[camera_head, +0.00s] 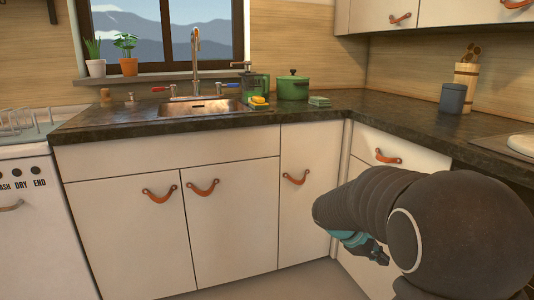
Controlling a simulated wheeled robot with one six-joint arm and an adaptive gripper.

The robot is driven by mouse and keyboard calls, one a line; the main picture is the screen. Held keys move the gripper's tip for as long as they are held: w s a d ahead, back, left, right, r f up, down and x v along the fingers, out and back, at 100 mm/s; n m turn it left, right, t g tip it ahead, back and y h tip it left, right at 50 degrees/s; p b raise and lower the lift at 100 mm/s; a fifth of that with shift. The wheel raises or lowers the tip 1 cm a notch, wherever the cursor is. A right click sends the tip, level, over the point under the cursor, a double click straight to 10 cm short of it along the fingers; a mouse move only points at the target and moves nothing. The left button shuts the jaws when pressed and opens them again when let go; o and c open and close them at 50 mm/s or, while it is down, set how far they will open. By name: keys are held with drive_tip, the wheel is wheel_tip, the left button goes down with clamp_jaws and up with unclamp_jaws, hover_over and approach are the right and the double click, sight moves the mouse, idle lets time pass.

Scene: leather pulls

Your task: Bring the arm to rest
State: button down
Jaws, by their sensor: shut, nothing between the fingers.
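My arm comes in from the lower right of the head view, its dark grey links large and close to the camera. My gripper (376,254) shows only partly below the arm, with a bit of teal and dark fingers. It is shut and holds nothing. It hangs in front of the right-hand lower cabinets, apart from the leather pulls that I can see. Part of the gripper is hidden behind my arm.
White cabinet doors with leather pulls (160,195) stand below a dark countertop (390,108). A sink (200,108), a green pot (292,87) and a grey canister (453,98) are on top. A dishwasher (25,225) is at left. The floor at centre is clear.

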drive_tip(key=s+a+r+m+t+y, duration=0.2)
drive_tip(key=s+a+r+m+y, duration=0.1)
drive_tip(key=s, duration=0.9)
drive_tip(key=s+a+r+m+t+y, duration=0.2)
drive_tip(key=s+a+m+y, duration=0.4)
drive_tip(key=s+a, duration=0.4)
drive_tip(key=s+r+m, duration=0.1)
drive_tip(key=s, duration=0.2)
drive_tip(key=shift+a, duration=0.3)
drive_tip(key=shift+s+r, duration=0.1)
